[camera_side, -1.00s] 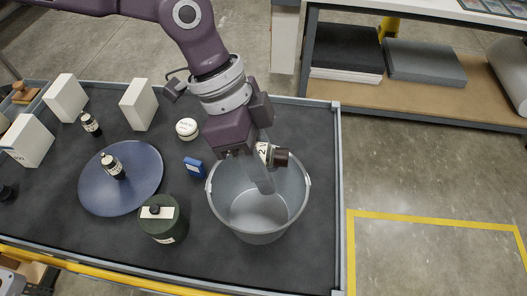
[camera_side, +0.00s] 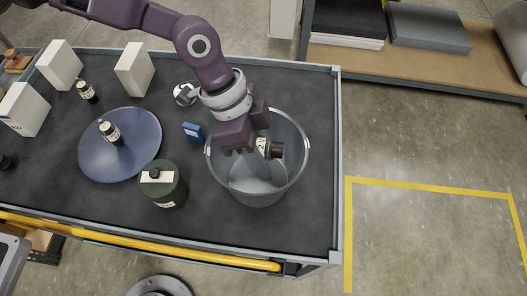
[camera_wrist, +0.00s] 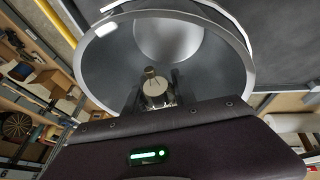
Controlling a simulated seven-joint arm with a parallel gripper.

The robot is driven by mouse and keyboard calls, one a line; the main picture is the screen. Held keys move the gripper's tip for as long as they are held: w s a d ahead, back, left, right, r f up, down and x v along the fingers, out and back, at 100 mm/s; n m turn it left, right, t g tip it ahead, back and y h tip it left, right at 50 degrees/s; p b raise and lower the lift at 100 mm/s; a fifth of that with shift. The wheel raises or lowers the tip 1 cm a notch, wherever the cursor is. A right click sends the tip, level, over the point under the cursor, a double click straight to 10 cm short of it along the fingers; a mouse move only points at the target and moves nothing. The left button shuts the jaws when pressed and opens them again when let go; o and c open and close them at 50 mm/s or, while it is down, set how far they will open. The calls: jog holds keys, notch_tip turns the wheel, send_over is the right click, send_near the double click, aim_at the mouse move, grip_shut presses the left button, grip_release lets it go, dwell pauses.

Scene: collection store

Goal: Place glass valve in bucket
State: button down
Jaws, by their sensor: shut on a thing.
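My gripper (camera_side: 256,152) points down inside the mouth of the grey bucket (camera_side: 300,160), at about rim height in the side view. It is shut on the glass valve (camera_side: 263,146), which has a pale body marked with a 2 and a dark brown end pointing right. The valve lies roughly sideways across the fingers, and part of it is hidden by them. In the wrist view the valve (camera_wrist: 154,92) shows between the fingers against the bucket's inner wall (camera_wrist: 105,65). The visible bucket floor is empty.
White boxes (camera_side: 134,70) stand farther left.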

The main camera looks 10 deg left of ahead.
aim_at(271, 151)
jog(key=c, duration=0.9)
grip_release()
jog(key=shift+c, duration=0.2)
notch_tip(271, 151, up, 7)
jog(key=shift+r, duration=0.1)
